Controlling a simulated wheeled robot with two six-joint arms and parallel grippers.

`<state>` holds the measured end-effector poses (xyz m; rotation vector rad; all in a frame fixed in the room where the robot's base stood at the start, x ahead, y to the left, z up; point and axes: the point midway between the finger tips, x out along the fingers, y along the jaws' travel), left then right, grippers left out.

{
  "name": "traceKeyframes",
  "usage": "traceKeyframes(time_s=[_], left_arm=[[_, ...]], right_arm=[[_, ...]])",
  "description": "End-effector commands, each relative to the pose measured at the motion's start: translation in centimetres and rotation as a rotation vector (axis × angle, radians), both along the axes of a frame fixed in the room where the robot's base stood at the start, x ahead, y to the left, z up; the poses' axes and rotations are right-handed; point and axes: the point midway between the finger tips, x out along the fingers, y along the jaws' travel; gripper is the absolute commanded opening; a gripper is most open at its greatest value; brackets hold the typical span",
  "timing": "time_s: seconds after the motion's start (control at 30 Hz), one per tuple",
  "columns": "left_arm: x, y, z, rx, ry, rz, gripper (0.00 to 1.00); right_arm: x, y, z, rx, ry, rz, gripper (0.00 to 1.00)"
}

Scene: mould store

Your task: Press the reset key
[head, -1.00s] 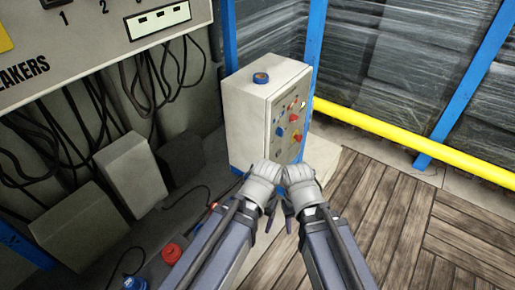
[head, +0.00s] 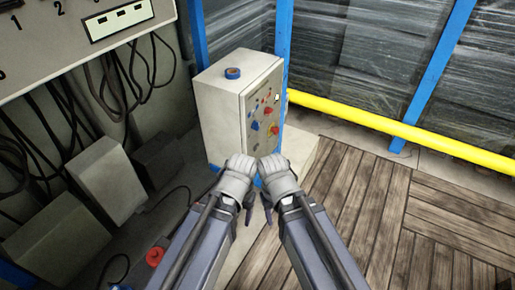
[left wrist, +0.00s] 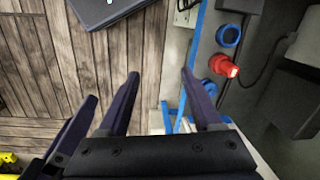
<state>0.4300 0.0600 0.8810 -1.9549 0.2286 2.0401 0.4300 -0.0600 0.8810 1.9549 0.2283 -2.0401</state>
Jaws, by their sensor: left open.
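A pale grey control box (head: 222,112) stands upright near the middle of the head view. Its right-hand face is a panel (head: 250,118) with several small red, blue and yellow knobs and keys. They are too small to read, so I cannot tell which is the reset key. My left gripper (head: 249,208) and right gripper (head: 268,207) hang side by side in front of the box, below the panel in the picture and apart from it. In the left wrist view my left gripper (left wrist: 160,73) is open with nothing between its fingers. The right gripper's opening is unclear.
A round blue-and-brown item (head: 233,73) sits on the box top. A yellow rail (head: 400,130) and blue posts (head: 440,75) stand behind. Cables and grey cases (head: 108,178) crowd the left. Wooden floor (head: 370,215) is clear at right. A red socket (left wrist: 222,66) shows in the wrist view.

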Motion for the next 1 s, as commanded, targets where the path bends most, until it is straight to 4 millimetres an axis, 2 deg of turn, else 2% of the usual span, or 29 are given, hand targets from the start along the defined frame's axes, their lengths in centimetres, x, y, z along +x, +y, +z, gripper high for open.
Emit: traceKeyframes(time_s=[0.07,0.57,1.0], left_arm=[[0.0,0.0,0.0,0.0,0.0,0.0,0.56],[0.0,0.0,0.0,0.0,0.0,0.0,0.0],[0.0,0.0,0.0,0.0,0.0,0.0,0.0]], right_arm=[[0.0,0.0,0.0,0.0,0.0,0.0,0.5],[0.0,0.0,0.0,0.0,0.0,0.0,0.5],[0.0,0.0,0.0,0.0,0.0,0.0,0.5]])
